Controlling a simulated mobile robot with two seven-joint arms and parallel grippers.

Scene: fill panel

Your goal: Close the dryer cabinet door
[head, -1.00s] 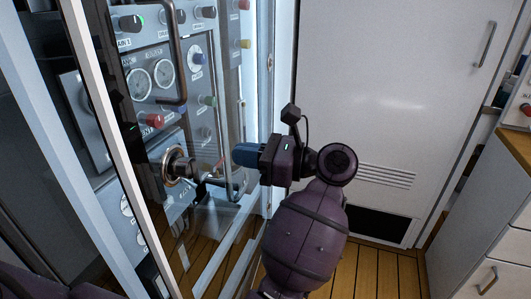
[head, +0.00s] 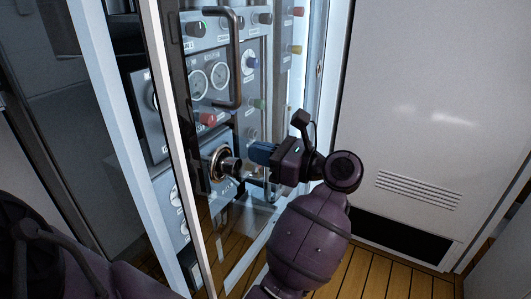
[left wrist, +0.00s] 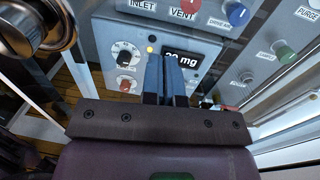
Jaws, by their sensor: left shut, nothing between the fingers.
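The dryer cabinet (head: 330,45) stands in the head view with its grey instrument panel (head: 220,118) of gauges and coloured knobs. A glass door with a pale upright edge (head: 178,130) and a dark bar handle (head: 237,60) seems to stand in front of the panel; how far it is open I cannot tell. My left gripper (head: 262,153) is shut and empty, just right of a round metal fitting (head: 220,165). In the left wrist view its blue fingers (left wrist: 166,80) are together in front of a display panel (left wrist: 200,52). Contact with the glass is unclear. My right gripper is out of view.
A white panel with a vent grille (head: 418,190) stands at the right. Wooden floor (head: 370,275) shows below my arm. Another pale upright frame (head: 105,90) stands at the left. Free room shows between my gripper and the white panel.

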